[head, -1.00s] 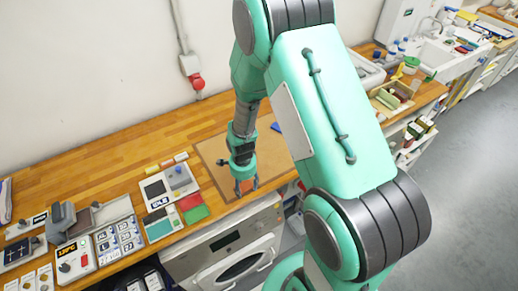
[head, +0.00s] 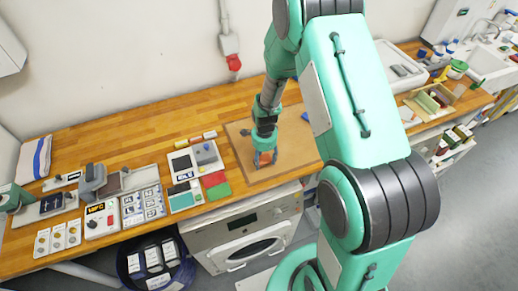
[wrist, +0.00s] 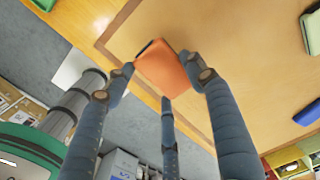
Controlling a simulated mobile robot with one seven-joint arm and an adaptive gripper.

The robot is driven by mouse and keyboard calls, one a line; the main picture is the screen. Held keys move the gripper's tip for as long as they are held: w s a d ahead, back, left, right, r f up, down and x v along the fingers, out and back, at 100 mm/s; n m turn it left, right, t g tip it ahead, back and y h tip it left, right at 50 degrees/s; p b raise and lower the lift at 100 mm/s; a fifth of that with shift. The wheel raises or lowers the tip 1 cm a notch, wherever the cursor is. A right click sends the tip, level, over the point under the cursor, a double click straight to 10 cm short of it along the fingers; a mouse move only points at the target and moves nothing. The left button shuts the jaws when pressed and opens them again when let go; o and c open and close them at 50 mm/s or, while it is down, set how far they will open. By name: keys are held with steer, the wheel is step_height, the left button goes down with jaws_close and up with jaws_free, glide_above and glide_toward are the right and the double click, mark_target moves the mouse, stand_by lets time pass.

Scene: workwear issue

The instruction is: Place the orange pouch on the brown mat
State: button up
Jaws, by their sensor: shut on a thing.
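The orange pouch (wrist: 162,68) is held between the fingers of my gripper (wrist: 160,75) in the wrist view. In the head view my gripper (head: 265,164) points down near the front left part of the brown mat (head: 240,145), with a little orange showing at its fingers. The mat (wrist: 225,25) also fills much of the upper wrist view, behind the pouch, and its border runs close by. I cannot tell whether the pouch touches the mat. My arm hides the mat's right part in the head view.
A small blue item (head: 305,116) lies on the mat's far right part; a green item (wrist: 312,32) shows at the right edge of the wrist view. Left of the mat are red (head: 213,179) and green (head: 218,192) pads and a device tray (head: 180,172). The mat's middle looks clear.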

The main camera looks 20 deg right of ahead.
steer(key=w, duration=0.6)
steer(key=w+d+p, duration=0.1)
steer(key=w, duration=0.2)
steer(key=shift+f, duration=0.4)
steer(key=shift+s, duration=0.1)
steer(key=shift+f, duration=0.15)
steer(key=shift+f, duration=1.6)
steer(key=shift+f, duration=0.15)
steer(key=o, duration=1.1)
steer(key=shift+r+b, duration=0.4)
steer(key=shift+r, duration=5.75)
